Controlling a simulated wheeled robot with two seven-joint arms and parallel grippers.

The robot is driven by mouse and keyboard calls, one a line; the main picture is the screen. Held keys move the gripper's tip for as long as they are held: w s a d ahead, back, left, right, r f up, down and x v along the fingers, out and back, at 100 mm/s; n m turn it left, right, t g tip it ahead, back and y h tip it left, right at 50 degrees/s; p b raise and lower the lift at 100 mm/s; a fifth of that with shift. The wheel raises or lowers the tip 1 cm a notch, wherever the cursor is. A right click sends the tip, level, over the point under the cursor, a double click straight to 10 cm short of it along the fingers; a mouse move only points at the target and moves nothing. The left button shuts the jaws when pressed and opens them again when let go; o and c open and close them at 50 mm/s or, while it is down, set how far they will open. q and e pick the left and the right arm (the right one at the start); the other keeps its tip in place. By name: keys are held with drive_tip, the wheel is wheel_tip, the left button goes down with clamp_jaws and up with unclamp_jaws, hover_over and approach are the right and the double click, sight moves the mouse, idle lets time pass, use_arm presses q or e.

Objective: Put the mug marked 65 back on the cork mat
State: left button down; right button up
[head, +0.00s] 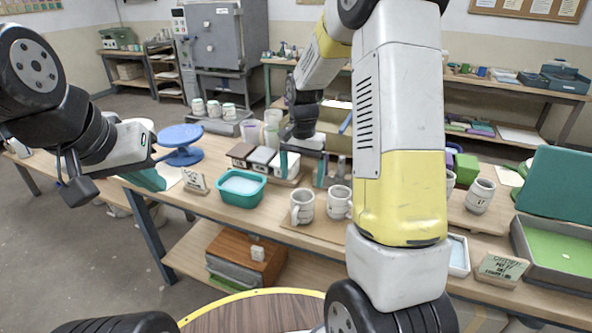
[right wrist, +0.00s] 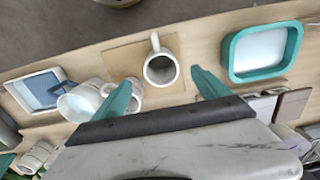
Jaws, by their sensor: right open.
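Two pale mugs stand side by side at the table's front, the left one (head: 302,208) and the right one (head: 340,203). A thin tan cork mat (head: 302,233) lies under or beside them. In the right wrist view the cork mat (right wrist: 122,60) carries one mug (right wrist: 160,70), upright with its handle toward the table edge. My right gripper (head: 302,170) is open and empty behind the mugs; in its wrist view its teal fingers (right wrist: 165,93) are spread, that mug ahead between them. No number 65 is readable.
A teal tub (head: 240,188) stands left of the mugs, with lidded boxes (head: 262,158) behind. Another mug (head: 480,196) stands on a board at right. My right arm hides part of the table.

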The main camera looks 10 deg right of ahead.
drive_tip(key=s+r+n+t+y, duration=0.1)
drive_tip(key=s+r+n+t, duration=0.2)
drive_tip(key=s+r, duration=0.95)
drive_tip(key=s+a+r+n+t+y, duration=0.1)
drive_tip(key=s+r+n+t, duration=0.2)
drive_tip(key=s+r, duration=0.3)
drive_tip(key=shift+s+a+n, duration=0.4)
drive_tip(key=shift+s+n, duration=0.2)
drive_tip(key=shift+s, duration=1.85)
